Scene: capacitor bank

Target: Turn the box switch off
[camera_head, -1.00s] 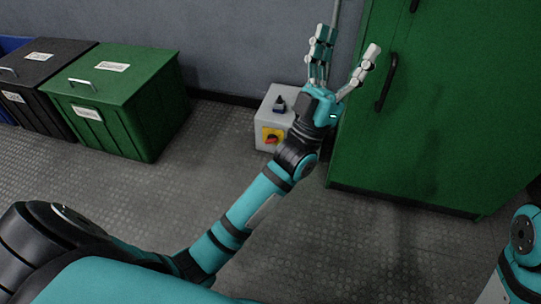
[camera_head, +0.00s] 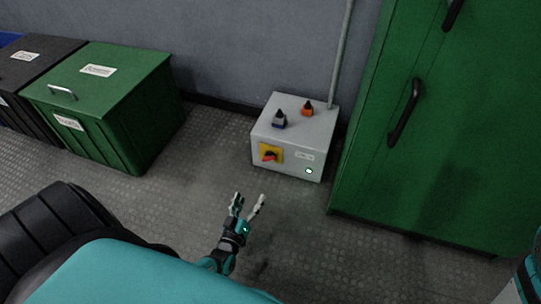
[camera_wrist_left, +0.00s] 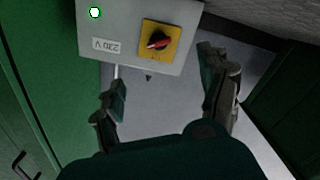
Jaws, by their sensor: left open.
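The grey switch box (camera_head: 290,150) stands on the floor against the wall, left of the green cabinet. Its front carries a red rotary switch (camera_head: 269,156) on a yellow plate and a lit green-white lamp (camera_head: 309,171). In the left wrist view the red switch handle (camera_wrist_left: 158,41) lies tilted on the yellow plate, with the lamp (camera_wrist_left: 95,12) and a "230 V" label to its left. My left gripper (camera_head: 249,201) is open and empty, in front of and below the box, apart from it. In the wrist view its fingers (camera_wrist_left: 168,88) are spread below the switch. My right gripper is out of view.
The green cabinet (camera_head: 450,150) is close on the right. A green bin (camera_head: 110,105) stands left, with free floor between.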

